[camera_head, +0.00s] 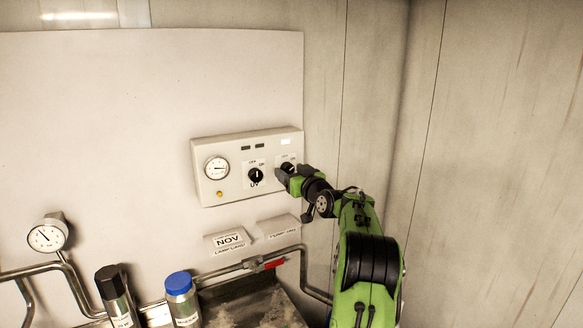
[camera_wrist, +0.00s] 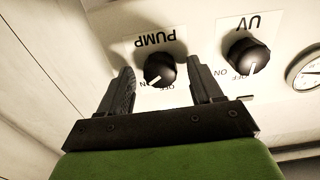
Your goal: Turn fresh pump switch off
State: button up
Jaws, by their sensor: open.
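The pump switch is a round black knob (camera_wrist: 160,70) labelled PUMP, between my two fingers in the wrist view, which shows the panel upside down. In the head view the knob (camera_head: 287,168) is at the right of a white control box (camera_head: 234,191), partly hidden by my gripper. My gripper (camera_wrist: 163,88) is open, with a finger on each side of the knob and a visible gap to each. Its fingertips reach the panel area in the head view (camera_head: 283,173). The knob's white mark points toward the lower left in the wrist view, near small lettering partly hidden.
A similar UV knob (camera_head: 255,175) sits left of the pump knob, close to one finger. A gauge (camera_head: 216,168) is further left on the box. Below are a pipe with a red valve handle (camera_head: 273,264), a blue-capped bottle (camera_head: 180,296) and a black-capped bottle (camera_head: 115,298).

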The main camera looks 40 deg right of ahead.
jog(key=c, duration=1.1)
jog(key=shift+o, duration=0.2)
jog(key=shift+b, duration=0.4)
jog(key=shift+f+n+b, duration=0.2)
jog(key=shift+n+b, duration=0.9)
jog(key=n+b, duration=0.3)
jog(key=shift+n, duration=0.3)
jog(key=n+b, duration=0.1)
jog(key=n, duration=0.2)
jog(key=n+b, duration=0.1)
jog(key=n, duration=0.2)
jog(key=shift+d+r, duration=0.1)
jog(key=shift+r, duration=0.1)
